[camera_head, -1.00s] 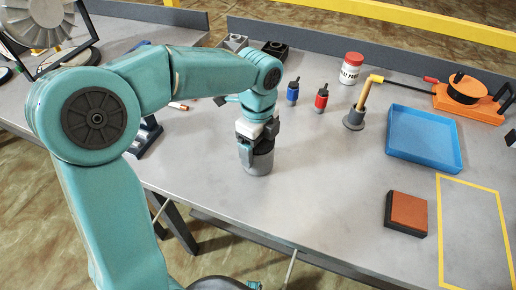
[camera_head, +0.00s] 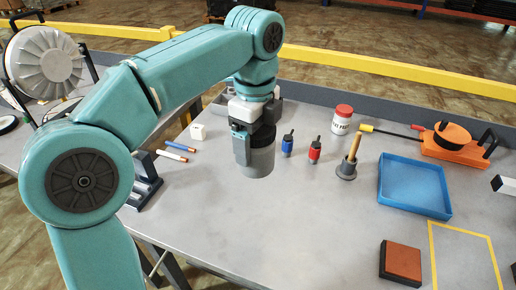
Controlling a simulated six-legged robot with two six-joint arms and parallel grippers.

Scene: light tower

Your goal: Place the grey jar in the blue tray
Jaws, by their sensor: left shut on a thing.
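The grey jar (camera_head: 259,160) is in the grip of my left gripper (camera_head: 242,138), which comes down from above and is shut on it. The jar is upright and appears lifted above the grey table. The blue tray (camera_head: 413,210) lies on the table to the right and looks empty. The jar is well left of the tray, apart from it. My right gripper is not in view.
Between jar and tray stand a blue bottle (camera_head: 287,145), a red bottle (camera_head: 314,151) and a wooden-handled tool on a grey base (camera_head: 347,168). A white jar with a red lid (camera_head: 342,121) and an orange device (camera_head: 455,145) are behind. A brown block (camera_head: 400,262) sits in front.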

